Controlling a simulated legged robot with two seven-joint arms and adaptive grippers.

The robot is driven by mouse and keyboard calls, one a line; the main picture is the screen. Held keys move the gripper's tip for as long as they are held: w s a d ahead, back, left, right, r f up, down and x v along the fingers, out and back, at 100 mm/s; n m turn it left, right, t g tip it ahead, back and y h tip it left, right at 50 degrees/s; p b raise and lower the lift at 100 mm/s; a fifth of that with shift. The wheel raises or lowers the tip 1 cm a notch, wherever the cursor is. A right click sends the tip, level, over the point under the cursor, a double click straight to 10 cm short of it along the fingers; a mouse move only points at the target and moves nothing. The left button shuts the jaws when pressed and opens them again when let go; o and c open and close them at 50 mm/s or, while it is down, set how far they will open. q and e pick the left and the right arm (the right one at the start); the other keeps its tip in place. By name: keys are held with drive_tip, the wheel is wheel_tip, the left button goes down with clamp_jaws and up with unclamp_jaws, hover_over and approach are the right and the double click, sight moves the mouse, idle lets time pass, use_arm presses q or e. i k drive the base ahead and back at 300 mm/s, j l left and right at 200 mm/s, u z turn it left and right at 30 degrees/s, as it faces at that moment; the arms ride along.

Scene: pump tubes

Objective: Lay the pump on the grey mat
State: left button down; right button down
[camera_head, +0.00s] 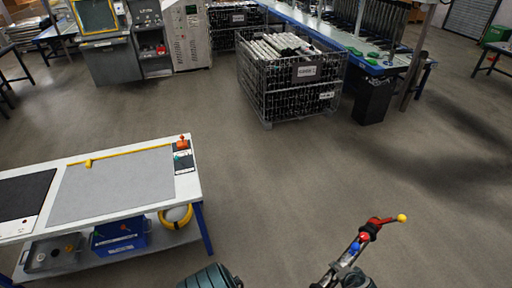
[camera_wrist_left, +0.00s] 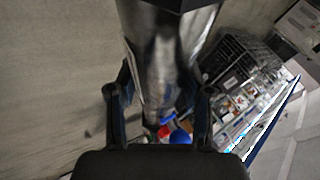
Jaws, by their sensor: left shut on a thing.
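The pump (camera_head: 349,256) shows at the bottom right of the head view, tilted, with a metal body, blue and red parts and a yellow ball at its upper end. My left gripper (camera_head: 357,281) is at its lower end, partly cut off by the frame edge. In the left wrist view the gripper (camera_wrist_left: 157,100) has its two fingers around a shiny metal tube (camera_wrist_left: 165,60), with red and blue parts near its lower end. The grey mat (camera_head: 110,190) lies on the white table at the left, well away from the pump. My right gripper is not in view.
The white table (camera_head: 190,192) also holds a black mat (camera_head: 22,194), a yellow rod (camera_head: 125,154) and an orange-red part (camera_head: 182,143). A blue bin (camera_head: 120,236) sits below. A wire crate of tubes (camera_head: 290,92) stands behind. Open floor separates pump and table.

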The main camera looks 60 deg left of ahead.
sight(125, 180)
drive_tip(key=j+u, duration=1.3)
drive_tip(key=i+j+u, duration=0.1)
drive_tip(key=j+u, duration=0.35)
drive_tip(key=i+j, duration=0.2)
drive_tip(key=j, duration=0.2)
drive_tip(key=i+j+u, duration=0.1)
drive_tip(key=j, duration=0.35)
drive_tip(key=i+j+u, duration=0.1)
drive_tip(key=i+j, duration=0.45)
drive_tip(key=j, duration=0.2)
